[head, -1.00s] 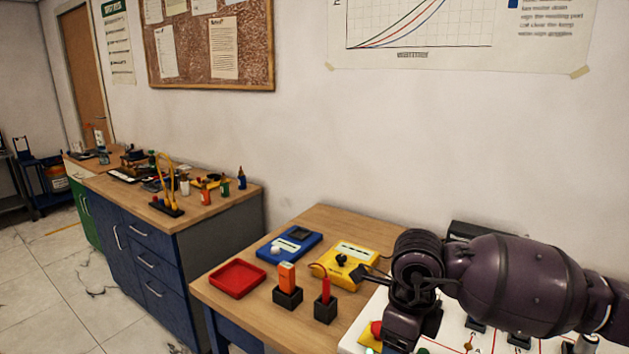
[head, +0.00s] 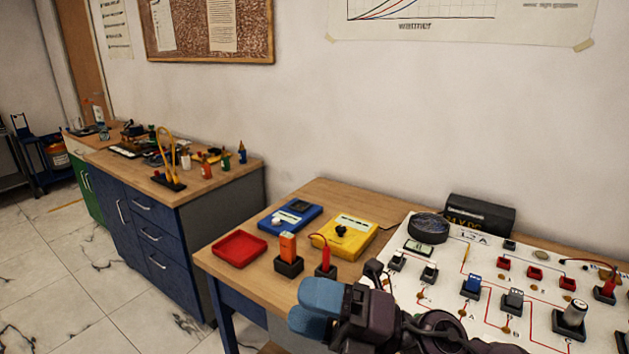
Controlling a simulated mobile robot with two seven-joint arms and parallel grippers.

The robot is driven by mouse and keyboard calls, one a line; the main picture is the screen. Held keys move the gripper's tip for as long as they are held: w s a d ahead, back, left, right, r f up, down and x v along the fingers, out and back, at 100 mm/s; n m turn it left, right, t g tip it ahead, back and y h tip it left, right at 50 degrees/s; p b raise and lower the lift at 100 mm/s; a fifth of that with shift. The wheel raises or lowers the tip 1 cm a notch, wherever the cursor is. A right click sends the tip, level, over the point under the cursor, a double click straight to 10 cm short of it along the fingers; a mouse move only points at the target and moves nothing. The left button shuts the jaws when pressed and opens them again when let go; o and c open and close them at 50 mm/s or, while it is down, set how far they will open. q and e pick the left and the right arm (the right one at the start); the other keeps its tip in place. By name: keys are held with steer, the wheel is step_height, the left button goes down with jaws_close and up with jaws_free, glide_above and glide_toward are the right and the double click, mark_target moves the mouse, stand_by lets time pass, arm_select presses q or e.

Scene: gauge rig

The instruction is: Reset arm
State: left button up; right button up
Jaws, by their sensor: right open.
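My right gripper (head: 314,308), with blue finger pads, is in the lower middle of the head view, in front of the wooden bench (head: 238,265). It is open, and I see nothing between its fingers. My dark right arm reaches it from the lower right, over the front of the white circuit board (head: 540,315), and hides part of that board. My left gripper is not in view.
On the bench stand a red tray (head: 240,250), a blue meter (head: 290,215), a yellow meter (head: 345,237), an orange block in a black holder (head: 288,248) and a red probe in its holder (head: 325,262). A black power box (head: 480,215) stands behind the board.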

steer(key=w+d+m+t+h, duration=0.5)
steer(key=d+m+t+h, duration=0.4)
steer(key=m+t, duration=0.8)
steer(key=s+d+f+m+g+h, duration=0.1)
steer(key=d+f+m+g+h, duration=0.2)
steer(key=d+f+m+h, duration=1)
steer(key=s+d+f+m+g, duration=0.35)
steer(key=s+f+g, duration=0.35)
steer(key=s, duration=0.4)
steer(key=s+d+f+m+g, duration=0.35)
steer(key=s+f+g, duration=0.35)
steer(key=s, duration=0.4)
steer(key=w+f+t+y, duration=0.1)
steer(key=w+f+t, duration=0.6)
steer(key=f, duration=0.3)
steer(key=shift+w+a+n+t, duration=0.3)
steer(key=shift+w+a+t, duration=0.1)
steer(key=shift+t, duration=0.3)
